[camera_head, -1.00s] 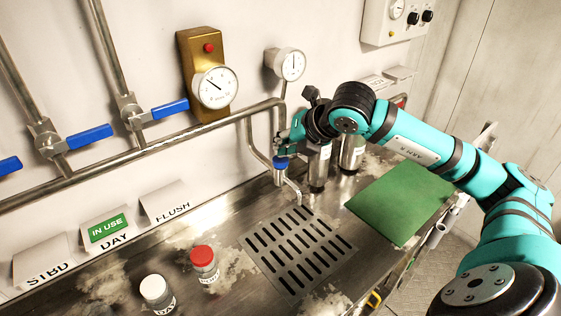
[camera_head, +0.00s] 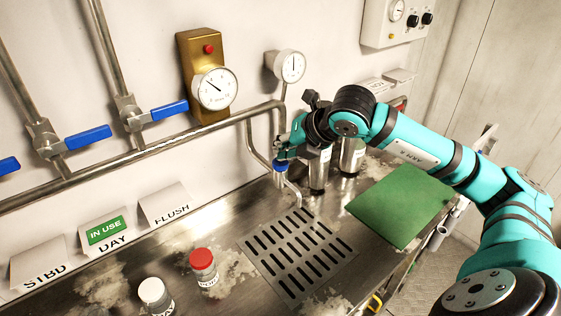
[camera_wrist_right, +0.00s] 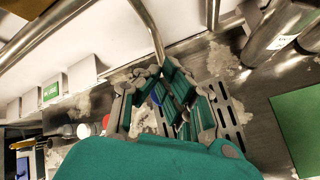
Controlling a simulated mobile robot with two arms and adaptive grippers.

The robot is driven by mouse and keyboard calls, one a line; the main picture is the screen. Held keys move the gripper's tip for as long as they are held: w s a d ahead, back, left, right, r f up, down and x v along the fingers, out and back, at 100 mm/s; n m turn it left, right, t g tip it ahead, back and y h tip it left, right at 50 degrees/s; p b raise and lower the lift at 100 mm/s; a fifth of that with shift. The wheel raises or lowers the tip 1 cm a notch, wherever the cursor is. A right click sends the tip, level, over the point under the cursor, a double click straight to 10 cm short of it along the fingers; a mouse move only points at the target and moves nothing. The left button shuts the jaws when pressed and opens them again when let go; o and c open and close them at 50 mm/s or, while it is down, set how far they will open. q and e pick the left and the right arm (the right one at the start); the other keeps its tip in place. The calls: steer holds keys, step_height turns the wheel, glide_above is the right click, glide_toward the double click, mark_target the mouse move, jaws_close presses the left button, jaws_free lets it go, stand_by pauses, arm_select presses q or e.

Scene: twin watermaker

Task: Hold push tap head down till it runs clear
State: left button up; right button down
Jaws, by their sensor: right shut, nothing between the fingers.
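The push tap has a blue head (camera_head: 280,167) on a metal body with a curved spout (camera_head: 294,190), at the back edge of the counter in the head view. My right gripper (camera_head: 283,156) is shut and empty, its fingertips at the top of the blue head and covering part of it. They appear to touch it, but the exact contact is hidden. In the right wrist view a bit of blue (camera_wrist_right: 155,97) shows between the finger links. The slotted drain grate (camera_head: 300,250) lies under the spout. I cannot make out a water stream. My left gripper is out of view.
Metal cylinders (camera_head: 352,155) stand close to the right of the tap, beside my right wrist. A green mat (camera_head: 402,204) lies to the right. A red-capped bottle (camera_head: 203,260) and white-capped bottle (camera_head: 152,291) stand at front left. Pipes (camera_head: 190,136) run along the wall.

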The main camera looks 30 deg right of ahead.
steer(key=shift+f+b, duration=0.35)
stand_by(2.9)
steer(key=shift+r+p, duration=0.55)
steer(key=shift+r, duration=0.45)
steer(key=shift+r+p, duration=1.55)
steer(key=shift+r, duration=1)
steer(key=shift+f, duration=0.15)
